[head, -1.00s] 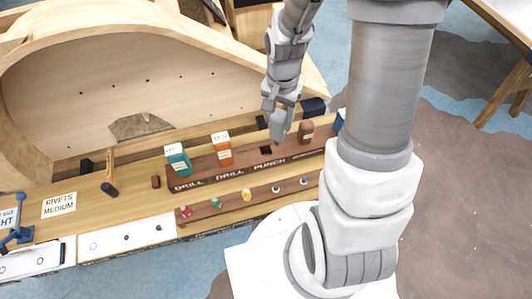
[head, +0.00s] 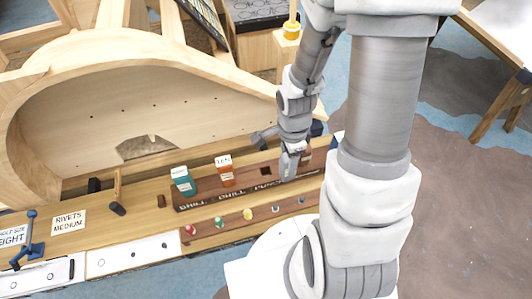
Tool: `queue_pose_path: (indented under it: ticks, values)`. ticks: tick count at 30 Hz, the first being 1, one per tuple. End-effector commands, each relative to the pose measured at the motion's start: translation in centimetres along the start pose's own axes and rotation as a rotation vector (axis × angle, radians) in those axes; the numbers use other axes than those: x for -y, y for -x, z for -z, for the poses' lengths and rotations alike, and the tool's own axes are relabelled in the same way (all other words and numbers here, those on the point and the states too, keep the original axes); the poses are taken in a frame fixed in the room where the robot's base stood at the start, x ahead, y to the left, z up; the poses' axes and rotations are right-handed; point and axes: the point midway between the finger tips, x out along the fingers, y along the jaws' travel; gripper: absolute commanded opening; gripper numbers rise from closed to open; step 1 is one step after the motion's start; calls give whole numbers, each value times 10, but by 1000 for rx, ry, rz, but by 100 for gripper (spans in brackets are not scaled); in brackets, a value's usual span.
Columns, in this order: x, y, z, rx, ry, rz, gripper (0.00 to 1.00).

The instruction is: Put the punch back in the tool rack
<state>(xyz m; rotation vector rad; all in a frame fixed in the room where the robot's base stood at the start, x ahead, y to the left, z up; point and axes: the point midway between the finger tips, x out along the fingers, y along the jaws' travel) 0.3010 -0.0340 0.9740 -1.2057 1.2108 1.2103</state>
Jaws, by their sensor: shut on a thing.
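The tool rack (head: 205,204) is a long brown wooden strip with labels DRILL, DRILL and PUNCH on its front edge. A teal tool (head: 183,181) and an orange tool (head: 225,170) stand in it. A dark square slot (head: 266,171) above the PUNCH label is empty. My gripper (head: 289,172) points down just right of that slot and above the rack. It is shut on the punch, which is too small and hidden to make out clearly. A brown block (head: 306,158) stands behind my gripper, partly covered by it.
A row of small coloured knobs (head: 219,223) runs along the front strip. A hammer-like tool (head: 117,208) and a small brown peg (head: 161,201) are to the left. The curved wooden frame (head: 90,45) rises behind. A yellow object (head: 291,28) stands at the back.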

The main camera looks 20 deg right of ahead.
Motion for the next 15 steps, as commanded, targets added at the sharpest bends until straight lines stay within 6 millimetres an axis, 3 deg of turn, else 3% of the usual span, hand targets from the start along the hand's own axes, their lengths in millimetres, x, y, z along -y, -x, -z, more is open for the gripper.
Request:
queue_pose_path:
  ticks: [9,15]
  values:
    - [58,-38,-24,1,5,1,0]
    - [80,-52,-33,0,3,2,0]
